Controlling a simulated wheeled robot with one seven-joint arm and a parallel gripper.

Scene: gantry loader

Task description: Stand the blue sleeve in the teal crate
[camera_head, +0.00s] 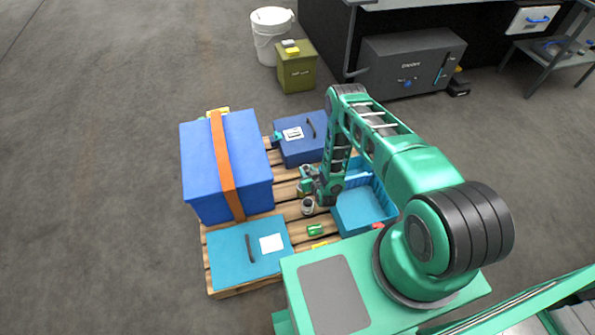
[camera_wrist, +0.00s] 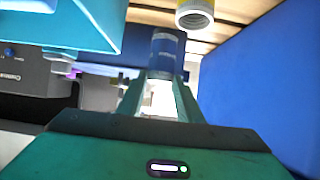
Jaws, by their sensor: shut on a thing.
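The blue sleeve (camera_wrist: 165,52) is a dark blue cylinder with paler bands, at the fingertips in the wrist view. My gripper (camera_wrist: 162,88) is shut on it. In the head view my gripper (camera_head: 305,182) is low over the pallet, just left of the teal crate; the sleeve is too small and covered to make out there. The teal crate (camera_head: 364,211) is open-topped, and my arm covers part of its left and far sides. Its wall also shows at the upper left of the wrist view (camera_wrist: 75,28), apart from the sleeve.
A grey cylinder (camera_head: 307,206) stands near my gripper. A green part (camera_head: 315,230) lies on the pallet (camera_head: 285,190). A large blue box with an orange strap (camera_head: 195,165) stands left, a dark blue case (camera_head: 297,150) behind, a flat teal box (camera_head: 230,270) in front left.

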